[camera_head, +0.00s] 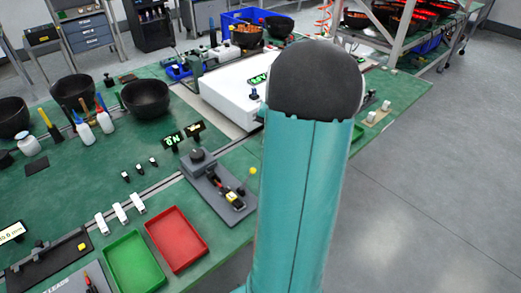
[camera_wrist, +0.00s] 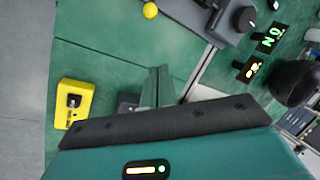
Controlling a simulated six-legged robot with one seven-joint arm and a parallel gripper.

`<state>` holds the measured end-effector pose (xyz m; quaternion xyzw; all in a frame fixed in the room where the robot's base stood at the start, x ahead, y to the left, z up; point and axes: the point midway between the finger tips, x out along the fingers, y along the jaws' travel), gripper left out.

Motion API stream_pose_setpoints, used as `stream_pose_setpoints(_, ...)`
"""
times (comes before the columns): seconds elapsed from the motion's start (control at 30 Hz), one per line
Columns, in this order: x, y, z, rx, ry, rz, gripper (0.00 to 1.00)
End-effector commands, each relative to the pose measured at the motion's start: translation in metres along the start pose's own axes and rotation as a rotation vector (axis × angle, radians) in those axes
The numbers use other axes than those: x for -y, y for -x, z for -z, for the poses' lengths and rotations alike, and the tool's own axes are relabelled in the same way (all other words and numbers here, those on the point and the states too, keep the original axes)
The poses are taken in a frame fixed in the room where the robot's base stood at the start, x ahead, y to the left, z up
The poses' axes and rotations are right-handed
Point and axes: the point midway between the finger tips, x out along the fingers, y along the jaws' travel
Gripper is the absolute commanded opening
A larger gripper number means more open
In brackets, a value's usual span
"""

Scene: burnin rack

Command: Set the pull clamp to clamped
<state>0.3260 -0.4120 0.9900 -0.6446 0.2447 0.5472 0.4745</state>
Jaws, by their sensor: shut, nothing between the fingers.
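The grey clamp fixture (camera_head: 212,187) stands on the green bench in the head view, with a black round knob at its back. A small black and yellow mechanism (camera_head: 235,199) sits on its front part. A yellow ball (camera_head: 252,170) shows beside it, partly against my arm; it looks like the clamp's handle end. In the wrist view the ball (camera_wrist: 150,10) is at the top edge and the fixture (camera_wrist: 215,20) is cut off, so the clamp's state cannot be read. My gripper (camera_wrist: 158,82) is shut and empty, apart from the ball; my arm hides it in the head view.
A red tray (camera_head: 176,239) and a green tray (camera_head: 134,264) lie left of the fixture. A white box (camera_head: 235,88) and green displays (camera_head: 183,136) stand behind. A yellow box with a black button (camera_wrist: 75,103) sits at left in the wrist view. The floor at right is clear.

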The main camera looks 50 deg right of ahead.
Motion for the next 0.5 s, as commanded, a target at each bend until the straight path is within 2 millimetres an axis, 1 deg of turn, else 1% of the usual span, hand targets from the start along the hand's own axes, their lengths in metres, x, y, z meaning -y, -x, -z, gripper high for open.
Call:
stream_pose_setpoints(0.3,0.0,-0.056,-0.001,0.004,-0.001,0.0,0.0)
stream_pose_setpoints(0.5,-0.001,-0.088,-0.001,0.003,0.0,0.0,0.0)
